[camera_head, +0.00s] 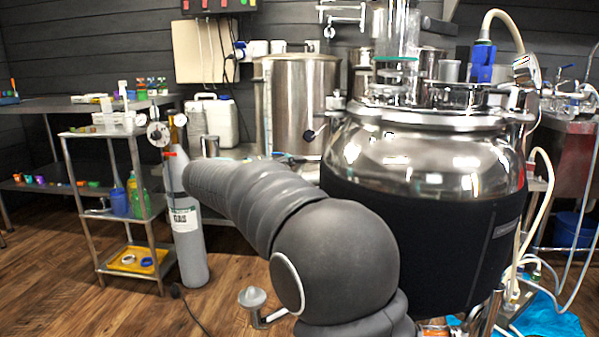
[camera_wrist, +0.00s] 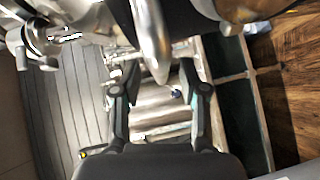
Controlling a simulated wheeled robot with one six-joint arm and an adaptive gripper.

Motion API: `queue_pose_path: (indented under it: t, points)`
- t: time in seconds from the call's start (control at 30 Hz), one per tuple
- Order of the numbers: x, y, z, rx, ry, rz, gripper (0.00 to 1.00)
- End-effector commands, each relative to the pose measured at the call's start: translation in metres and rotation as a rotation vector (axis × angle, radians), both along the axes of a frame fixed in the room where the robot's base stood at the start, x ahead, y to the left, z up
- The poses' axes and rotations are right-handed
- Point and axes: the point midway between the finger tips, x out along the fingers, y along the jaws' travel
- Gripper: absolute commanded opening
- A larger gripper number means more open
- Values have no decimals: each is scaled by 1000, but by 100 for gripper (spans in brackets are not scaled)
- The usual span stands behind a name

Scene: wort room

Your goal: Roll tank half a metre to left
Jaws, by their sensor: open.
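A large rounded steel tank (camera_head: 440,165) with a black jacket (camera_head: 410,240) stands upright on the right in the head view, with a glass column and fittings on its lid. My gripper (camera_wrist: 162,70) shows in the wrist view with its two fingers apart. A shiny curved metal bar (camera_wrist: 150,38) reaches down between the fingertips from above; I cannot tell whether it touches them or what it belongs to. In the head view my arm hides the gripper and covers the tank's lower left side.
Left of the tank stand a grey gas cylinder (camera_head: 186,235) and a metal shelf rack (camera_head: 104,218). A tall steel pot (camera_head: 300,105) is behind. Hoses (camera_head: 540,200) and a blue sheet (camera_head: 545,318) lie on the right. Wooden floor (camera_head: 60,270) is bare at lower left.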

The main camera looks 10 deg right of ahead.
Motion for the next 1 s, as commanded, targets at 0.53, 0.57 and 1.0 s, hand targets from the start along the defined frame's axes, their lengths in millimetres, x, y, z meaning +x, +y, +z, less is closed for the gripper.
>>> queue_pose_path:
  t: [0.53, 0.57, 1.0]
  points:
    - [9, -18, -3, 1, 0, 0, 43]
    - [9, -18, -3, 1, 0, 0, 36]
    - [10, -18, -3, 1, 1, -1, 0]
